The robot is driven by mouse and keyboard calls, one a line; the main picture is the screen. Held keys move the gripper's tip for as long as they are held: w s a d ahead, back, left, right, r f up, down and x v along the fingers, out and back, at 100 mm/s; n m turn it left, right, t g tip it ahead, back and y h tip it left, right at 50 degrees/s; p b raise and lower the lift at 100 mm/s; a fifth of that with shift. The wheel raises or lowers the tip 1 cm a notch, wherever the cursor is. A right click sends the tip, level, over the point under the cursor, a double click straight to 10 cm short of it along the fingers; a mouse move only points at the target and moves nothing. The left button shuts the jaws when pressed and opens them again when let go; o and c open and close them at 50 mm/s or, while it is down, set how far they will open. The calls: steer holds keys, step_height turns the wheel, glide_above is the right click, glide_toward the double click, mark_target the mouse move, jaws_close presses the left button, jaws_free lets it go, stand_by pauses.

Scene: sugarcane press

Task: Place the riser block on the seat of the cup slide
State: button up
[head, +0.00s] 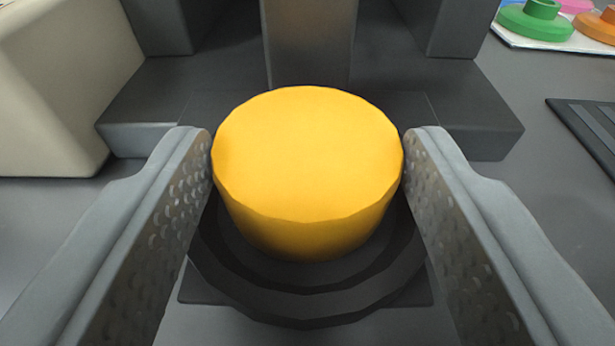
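The riser block is a yellow round block (307,150) in the middle of the view. My gripper (308,158) has one finger on each side of it, and both fingertips meet its sides. The block is upright with its flat top facing me. Below it is a dark round stepped seat (308,306) on a dark square plate (200,290), which I take as the cup slide. The block covers the seat's middle and far part. Whether the block's underside touches the seat is hidden.
Behind the block stands the dark press frame with a central post (307,45) and a wide base (470,115). A beige box (60,90) is close on the left. A white tray (520,40) with coloured pieces and a dark grooved panel (590,125) lie at right.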

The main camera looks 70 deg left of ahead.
steer(key=o, duration=0.4)
steer(key=shift+o, duration=0.2)
steer(key=shift+d+r, duration=0.15)
steer(key=shift+r, duration=0.05)
steer(key=v, duration=1.1)
steer(key=shift+s+d, duration=0.25)
steer(key=shift+d, duration=0.1)
